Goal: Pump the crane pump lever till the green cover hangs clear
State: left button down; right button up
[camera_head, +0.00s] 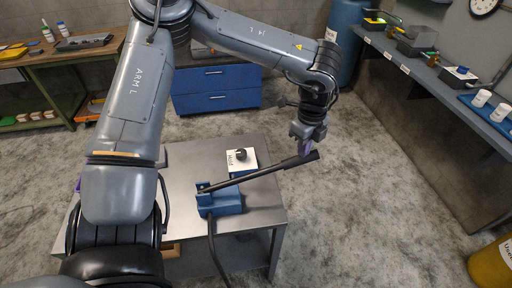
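The pump lever (262,172) is a long dark bar with a thicker black grip at its right end. It slopes up to the right from a blue pump body (222,203) on a grey metal table. The green cover and the crane's hook are not in view. My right gripper is not seen.
A white box with a black knob (241,155) stands on the table (262,205) behind the lever. A black hose (213,245) runs down from the pump. A blue drawer cabinet (217,90), a shelf (430,80) and a yellow bin (492,264) stand around. The floor right of the table is clear.

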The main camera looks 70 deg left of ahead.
pick_arm(q)
jog(key=shift+s+r, duration=0.15)
jog(key=shift+r, duration=0.15)
jog(key=s+r+p, duration=0.4)
jog(key=r+p, duration=0.4)
jog(key=shift+a+r, duration=0.3)
jog(key=shift+r, duration=0.1)
jog(key=shift+f, duration=0.1)
